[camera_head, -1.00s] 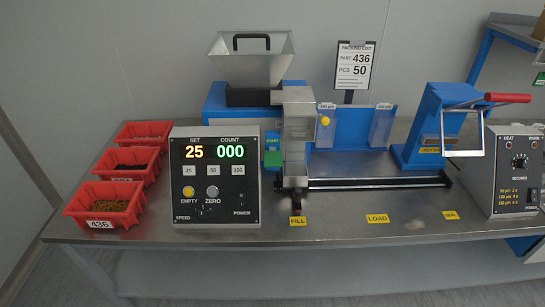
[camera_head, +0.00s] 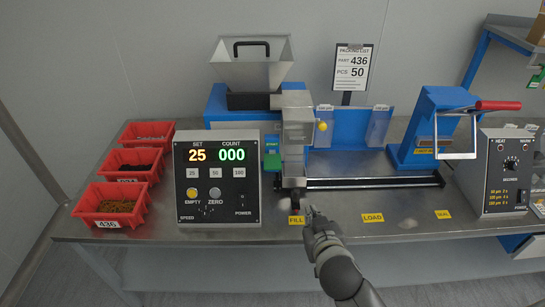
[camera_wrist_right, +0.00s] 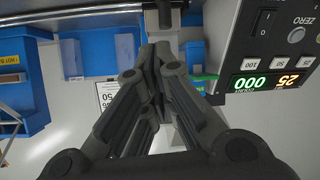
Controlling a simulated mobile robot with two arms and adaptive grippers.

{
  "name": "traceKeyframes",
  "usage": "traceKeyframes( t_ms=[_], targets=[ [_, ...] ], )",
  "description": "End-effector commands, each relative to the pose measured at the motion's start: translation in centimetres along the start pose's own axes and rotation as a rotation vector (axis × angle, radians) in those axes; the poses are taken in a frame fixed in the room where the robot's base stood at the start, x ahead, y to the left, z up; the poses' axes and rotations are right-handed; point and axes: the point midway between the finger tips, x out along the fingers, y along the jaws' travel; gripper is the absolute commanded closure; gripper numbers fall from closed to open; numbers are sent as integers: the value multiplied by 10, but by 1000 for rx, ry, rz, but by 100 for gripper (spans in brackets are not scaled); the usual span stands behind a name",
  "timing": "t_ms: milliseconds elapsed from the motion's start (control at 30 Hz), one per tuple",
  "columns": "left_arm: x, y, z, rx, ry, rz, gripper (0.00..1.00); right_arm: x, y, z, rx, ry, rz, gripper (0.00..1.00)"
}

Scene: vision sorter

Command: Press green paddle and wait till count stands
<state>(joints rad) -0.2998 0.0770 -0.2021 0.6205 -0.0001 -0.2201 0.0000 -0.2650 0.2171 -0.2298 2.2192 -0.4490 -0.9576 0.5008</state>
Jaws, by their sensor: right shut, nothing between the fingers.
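The green paddle (camera_head: 272,160) sits on the counting machine, left of the grey metal chute (camera_head: 296,135). Part of it shows green in the right wrist view (camera_wrist_right: 205,82), partly hidden behind my fingers. The control box (camera_head: 217,178) shows SET 25 and COUNT 000. My right gripper (camera_head: 309,211) is shut and empty, in front of the chute's lower end, right of the FILL label and apart from the paddle. Its closed fingers also show in the right wrist view (camera_wrist_right: 160,50). My left gripper is not in view.
Three red bins (camera_head: 113,205) stand at the left; the front one is labelled 436. A packing list (camera_head: 352,68) reads part 436, pcs 50. A blue sealer (camera_head: 430,125) and a heat box (camera_head: 506,170) stand at the right. The bench front near LOAD (camera_head: 373,217) is clear.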

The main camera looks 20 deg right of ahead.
Motion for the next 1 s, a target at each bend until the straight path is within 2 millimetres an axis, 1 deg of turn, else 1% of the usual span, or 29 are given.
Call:
traceKeyframes(
  t_ms=[33,67,100,133,167,200,233,267,300,333,367,400,433,467,500,567,600,667,733,767,800,867,900,1000],
  targets=[
    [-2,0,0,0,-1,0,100,-1,0,-40,20,114,3,100],
    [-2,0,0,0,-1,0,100,-1,0,-60,32,181,2,100],
    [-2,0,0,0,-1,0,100,-2,-2,-89,44,274,-5,100],
    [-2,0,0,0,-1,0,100,-4,-6,-109,50,346,-18,100],
    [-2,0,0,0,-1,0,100,-6,-10,-130,54,418,-33,100],
    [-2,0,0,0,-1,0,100,-10,-17,-157,54,516,-63,100],
    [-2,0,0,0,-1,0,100,-13,-24,-177,48,590,-91,100],
    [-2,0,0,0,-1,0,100,-18,-32,-196,41,662,-126,100],
    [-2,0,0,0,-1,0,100,-25,-45,-220,21,757,-180,100],
    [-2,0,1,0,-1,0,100,-31,-56,-237,-1,825,-229,100],
    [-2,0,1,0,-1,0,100,-38,-69,-252,-28,889,-285,100],
    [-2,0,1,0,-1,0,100,-46,-87,-268,-75,960,-364,100],
    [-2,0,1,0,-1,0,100,-52,-101,-277,-115,1003,-426,100],
    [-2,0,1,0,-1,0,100,-57,-115,-284,-160,1037,-490,100],
    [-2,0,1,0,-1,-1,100,-63,-133,-289,-227,1067,-574,100],
    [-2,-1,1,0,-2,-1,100,-65,-158,-290,-340,1074,-696,100],
    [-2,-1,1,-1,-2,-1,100,-63,-172,-287,-423,1056,-769,100],
    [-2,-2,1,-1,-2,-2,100,-54,-188,-279,-551,993,-863,100],
    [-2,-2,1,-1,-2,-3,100,-33,-195,-266,-698,869,-934,100],
    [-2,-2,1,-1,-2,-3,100,-22,-194,-260,-758,802,-950,100],
    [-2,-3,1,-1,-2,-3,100,-5,-189,-252,-827,703,-957,100],
    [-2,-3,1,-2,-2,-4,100,21,-173,-244,-914,545,-934,100],
    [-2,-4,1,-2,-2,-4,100,38,-159,-240,-955,440,-905,100],
    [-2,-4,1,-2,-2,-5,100,70,-119,-236,-1007,222,-805,100]
  ],
)
